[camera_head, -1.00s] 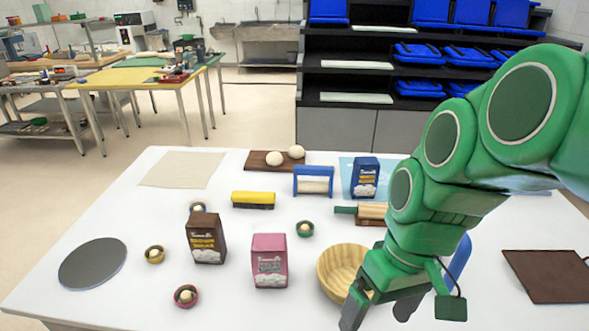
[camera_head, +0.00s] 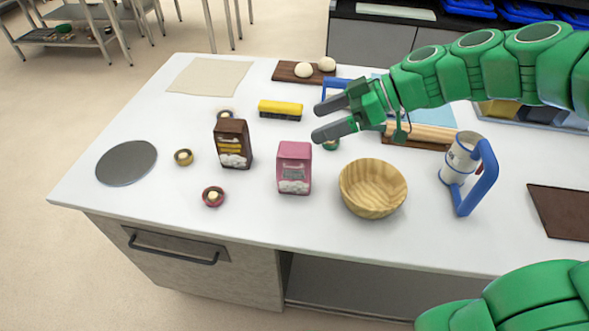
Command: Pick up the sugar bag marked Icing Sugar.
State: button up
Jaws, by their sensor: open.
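A pink bag (camera_head: 294,168) stands upright on the white table (camera_head: 125,220), left of a wooden bowl. A brown bag (camera_head: 232,144) stands upright to its left. The print on both is too small to read, so I cannot tell which bag is marked Icing Sugar. A blue bag seen at the back earlier is now hidden behind my arm. My gripper (camera_head: 316,122) is open and empty, its fingers pointing left. It appears above the table, behind and slightly right of the pink bag in the picture, and touches no bag.
The wooden bowl (camera_head: 373,188) stands right of the pink bag, with a blue-handled sifter (camera_head: 461,160) beyond. Small bowls (camera_head: 213,196), a yellow brush (camera_head: 281,109), a grey disc (camera_head: 127,163) and a dough board (camera_head: 290,72) lie around.

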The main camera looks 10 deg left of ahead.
jog(key=w+f+n+y, duration=0.1)
jog(key=w+y, duration=0.1)
jog(key=w, duration=0.2)
send_near(294, 154)
jog(key=a+f, duration=0.2)
jog(key=shift+w+a+t, duration=0.3)
jog(key=shift+w, duration=0.05)
jog(key=shift+f+x, duration=0.15)
jog(key=shift+x, duration=1.75)
jog(key=shift+f+x, duration=0.1)
jog(key=shift+x, duration=1.8)
jog(key=shift+w+d, duration=0.1)
jog(key=shift+c, duration=0.4)
grip_shut()
